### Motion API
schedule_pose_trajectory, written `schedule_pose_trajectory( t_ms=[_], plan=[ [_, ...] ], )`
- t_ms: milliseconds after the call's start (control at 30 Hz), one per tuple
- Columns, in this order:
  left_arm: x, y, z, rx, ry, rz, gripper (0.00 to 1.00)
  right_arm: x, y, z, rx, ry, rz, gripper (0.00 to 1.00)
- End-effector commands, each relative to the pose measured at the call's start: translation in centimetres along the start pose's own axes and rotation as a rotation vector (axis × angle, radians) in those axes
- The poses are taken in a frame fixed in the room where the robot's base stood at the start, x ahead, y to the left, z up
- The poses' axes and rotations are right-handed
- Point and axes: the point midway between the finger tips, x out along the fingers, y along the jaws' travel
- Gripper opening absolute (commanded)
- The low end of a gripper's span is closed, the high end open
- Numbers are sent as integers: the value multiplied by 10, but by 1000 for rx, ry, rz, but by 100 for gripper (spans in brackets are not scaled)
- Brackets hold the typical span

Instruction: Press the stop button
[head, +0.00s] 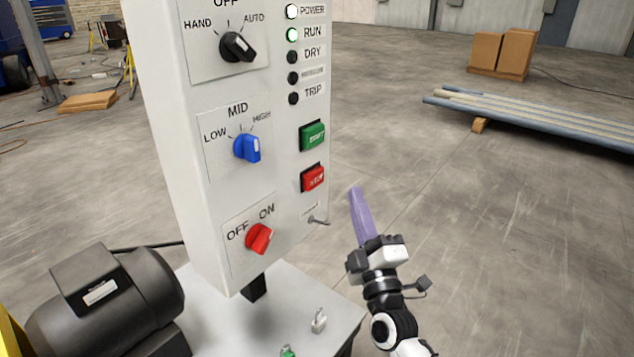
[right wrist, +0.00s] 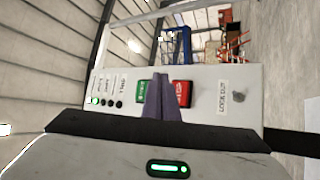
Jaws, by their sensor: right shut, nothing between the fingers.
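The red stop button (head: 312,178) is on the right side of the grey control panel (head: 180,150), below the green start button (head: 312,136). My right gripper (head: 357,192) is in front of the panel, right of and slightly below the stop button in the head view. Its purple fingers are shut together and empty. In the right wrist view the fingers (right wrist: 165,100) point at the panel, between the green button (right wrist: 142,92) and the stop button (right wrist: 183,93), partly covering both. I cannot tell contact, but the head view shows a gap. My left gripper is not in view.
The panel carries a black knob (head: 237,46), a blue knob (head: 247,148), a red OFF/ON knob (head: 259,239) and a small lockout hook (head: 318,221). Power and run lamps (head: 292,34) are lit. A dark motor (head: 105,300) stands at lower left.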

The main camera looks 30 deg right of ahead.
Motion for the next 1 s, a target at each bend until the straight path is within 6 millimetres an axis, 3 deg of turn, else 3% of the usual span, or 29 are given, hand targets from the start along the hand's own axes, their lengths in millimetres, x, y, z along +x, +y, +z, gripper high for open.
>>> schedule_pose_trajectory(
  t_ms=[233,433,1000],
  plan=[
    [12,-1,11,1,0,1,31,25,-20,-18,2,1,2,0],
    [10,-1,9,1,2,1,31,39,-28,-28,1,-1,0,0],
    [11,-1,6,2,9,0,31,43,-32,-32,1,0,-1,0]
  ],
)
